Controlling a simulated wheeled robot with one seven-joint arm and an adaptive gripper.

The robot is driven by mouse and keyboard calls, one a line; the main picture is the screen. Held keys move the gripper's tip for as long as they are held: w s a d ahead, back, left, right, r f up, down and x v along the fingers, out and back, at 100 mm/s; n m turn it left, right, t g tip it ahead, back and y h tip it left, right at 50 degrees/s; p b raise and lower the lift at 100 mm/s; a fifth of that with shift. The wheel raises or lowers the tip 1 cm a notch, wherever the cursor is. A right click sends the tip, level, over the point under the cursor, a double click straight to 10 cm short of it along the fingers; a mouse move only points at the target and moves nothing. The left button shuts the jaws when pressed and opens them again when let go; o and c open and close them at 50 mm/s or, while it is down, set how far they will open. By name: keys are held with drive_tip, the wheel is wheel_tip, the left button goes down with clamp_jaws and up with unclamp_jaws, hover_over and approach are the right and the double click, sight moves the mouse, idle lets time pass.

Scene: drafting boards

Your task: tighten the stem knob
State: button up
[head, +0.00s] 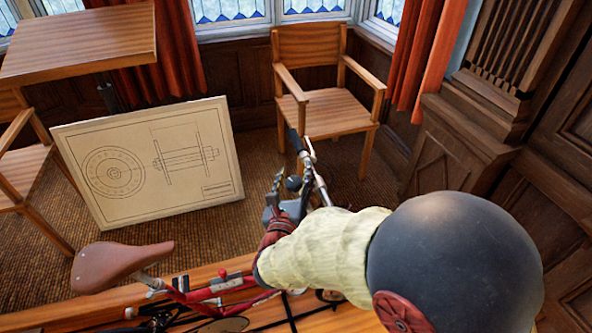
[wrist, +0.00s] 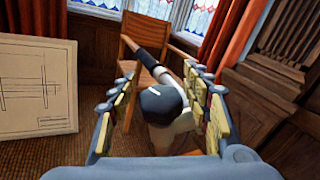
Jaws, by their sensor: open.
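The stem knob (wrist: 162,103) is a dark rounded cap with a pale line on top, sitting on a light stem (wrist: 172,135). In the head view a dark rounded piece (head: 293,184), likely the same knob, shows at my gripper. My gripper (head: 290,189) is open, with one finger on each side of the knob. In the wrist view my gripper (wrist: 160,88) shows its yellowish pads apart, with a gap visible on the left; contact on the right is unclear. The handlebar's black grip (wrist: 150,44) extends behind the knob.
A wooden chair (head: 330,110) stands beyond the handlebar. A dark wood cabinet (head: 455,150) is at right.

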drive_tip(key=shift+w+d, duration=0.15)
drive_tip(key=shift+w, duration=0.75)
drive_tip(key=shift+c, duration=1.4)
drive_tip(key=c, duration=1)
clamp_jaws()
